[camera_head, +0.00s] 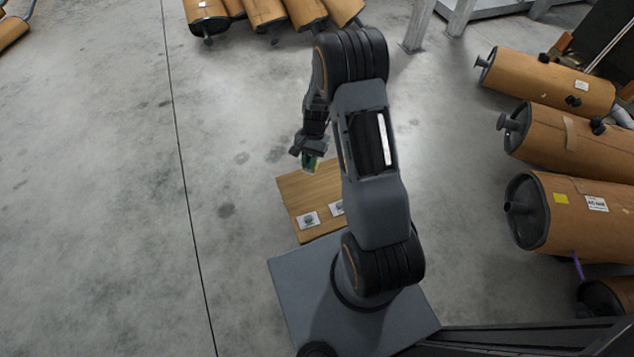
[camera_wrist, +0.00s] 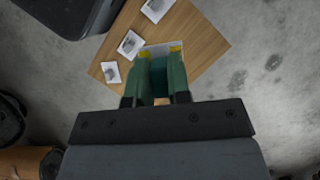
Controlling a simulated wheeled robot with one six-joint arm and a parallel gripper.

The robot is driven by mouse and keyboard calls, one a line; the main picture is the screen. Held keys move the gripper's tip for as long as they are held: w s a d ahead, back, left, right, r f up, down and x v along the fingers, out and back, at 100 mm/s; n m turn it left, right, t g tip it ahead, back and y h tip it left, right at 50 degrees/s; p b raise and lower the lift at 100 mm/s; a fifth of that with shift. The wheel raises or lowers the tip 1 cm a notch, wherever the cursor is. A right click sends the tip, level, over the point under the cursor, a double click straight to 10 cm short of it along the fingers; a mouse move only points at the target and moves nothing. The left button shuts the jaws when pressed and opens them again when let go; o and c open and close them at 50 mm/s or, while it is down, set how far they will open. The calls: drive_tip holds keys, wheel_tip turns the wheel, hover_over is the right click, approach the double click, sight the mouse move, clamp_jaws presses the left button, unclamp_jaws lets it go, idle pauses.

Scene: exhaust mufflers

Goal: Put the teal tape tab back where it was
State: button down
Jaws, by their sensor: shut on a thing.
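My gripper (camera_head: 309,163) is over the far part of a wooden board in the head view. A teal piece (camera_wrist: 160,84), which looks like the teal tape tab, shows between the fingers. They are shut on it and hide most of it. A pale grey-white patch shows at the fingertips; I cannot tell what it is. No other teal tab is clear on the mufflers in view.
The wooden board (camera_head: 312,188) carries white picture cards (camera_head: 308,220). Brown mufflers lie at right, one (camera_head: 575,215) with a yellow tag (camera_head: 560,198) and a white label (camera_head: 596,203); a purple strip (camera_head: 578,265) is below. More mufflers (camera_head: 264,12) lie at the top.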

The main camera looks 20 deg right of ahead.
drive_tip(key=s+d+f+m+t+y+b, duration=0.1)
drive_tip(key=s+d+f+m+t+b, duration=0.1)
drive_tip(key=f+m, duration=0.4)
drive_tip(key=s+d+f+m+t+y+b, duration=0.1)
drive_tip(key=s+d+f+m+b, duration=0.2)
drive_tip(key=f, duration=0.5)
drive_tip(key=shift+m, duration=0.4)
drive_tip(key=w+d+f+b, duration=0.1)
drive_tip(key=w+f, duration=0.2)
drive_tip(key=w, duration=0.1)
drive_tip(key=w+d+f+b, duration=0.1)
drive_tip(key=w+f+b, duration=0.1)
drive_tip(key=w+f, duration=0.1)
drive_tip(key=w+d+f+b, duration=0.1)
drive_tip(key=w+f, duration=0.2)
drive_tip(key=w, duration=0.3)
drive_tip(key=shift+d+f, duration=0.15)
drive_tip(key=shift+d, duration=0.1)
drive_tip(key=shift+w+f+b, duration=0.15)
drive_tip(key=shift+f+b, duration=0.15)
drive_tip(key=shift+b, duration=0.05)
drive_tip(key=shift+w+d+f+b, duration=0.1)
drive_tip(key=shift+f+b, duration=0.8)
drive_tip(key=shift+f, duration=0.65)
drive_tip(key=shift+f, duration=0.2)
drive_tip(key=c, duration=1.1)
unclamp_jaws()
